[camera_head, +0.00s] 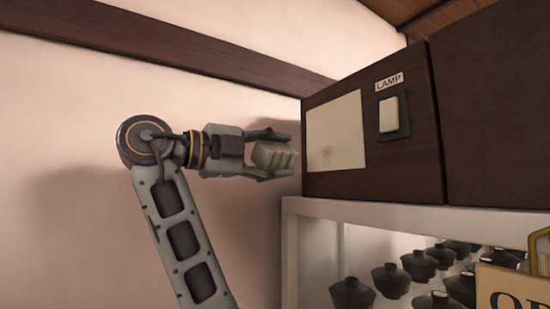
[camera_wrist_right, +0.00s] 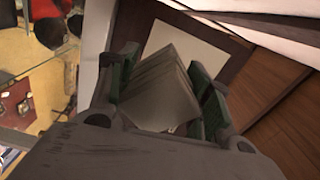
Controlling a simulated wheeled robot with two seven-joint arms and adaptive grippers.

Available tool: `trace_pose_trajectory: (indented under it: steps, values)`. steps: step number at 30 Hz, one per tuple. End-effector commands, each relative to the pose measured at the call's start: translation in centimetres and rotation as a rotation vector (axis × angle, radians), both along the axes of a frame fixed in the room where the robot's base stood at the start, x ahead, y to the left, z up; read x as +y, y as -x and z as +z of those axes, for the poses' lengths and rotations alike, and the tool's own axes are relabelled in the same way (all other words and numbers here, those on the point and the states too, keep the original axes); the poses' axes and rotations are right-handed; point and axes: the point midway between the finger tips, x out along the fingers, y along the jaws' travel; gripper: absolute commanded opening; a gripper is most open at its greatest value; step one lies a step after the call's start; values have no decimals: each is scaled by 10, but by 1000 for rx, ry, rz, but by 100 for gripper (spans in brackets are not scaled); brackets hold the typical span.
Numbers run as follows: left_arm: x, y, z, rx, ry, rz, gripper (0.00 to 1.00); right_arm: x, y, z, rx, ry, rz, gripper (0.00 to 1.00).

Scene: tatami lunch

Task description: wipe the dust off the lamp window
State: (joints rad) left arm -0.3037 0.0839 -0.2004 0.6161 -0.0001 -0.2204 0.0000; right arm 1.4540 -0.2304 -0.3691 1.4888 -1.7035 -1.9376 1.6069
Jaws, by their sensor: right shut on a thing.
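The lamp window (camera_head: 340,125) is a pale, flat panel set in the dark wooden box (camera_head: 410,165). A faint grey smudge of dust (camera_head: 322,156) shows at its lower left. I cannot tell whether the cloth touches the window. My left gripper is not in view.
A switch (camera_head: 389,114) under a LAMP label (camera_head: 389,82) is right of the window. Below the box, a white-framed cabinet (camera_head: 335,208) holds several dark lidded bowls (camera_head: 391,279). A sign (camera_head: 515,288) stands at the lower right. The pale wall (camera_head: 70,130) lies behind my arm.

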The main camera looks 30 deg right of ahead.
Motion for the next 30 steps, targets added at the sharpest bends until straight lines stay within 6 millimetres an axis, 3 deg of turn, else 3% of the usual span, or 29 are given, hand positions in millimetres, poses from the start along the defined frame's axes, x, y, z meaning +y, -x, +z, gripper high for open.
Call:
trace_pose_trajectory:
  steps: [11,30]
  values:
    - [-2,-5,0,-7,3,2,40,-12,-1,0,0,-1,-1,30]
    - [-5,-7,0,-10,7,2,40,-54,-4,0,0,-1,-1,30]
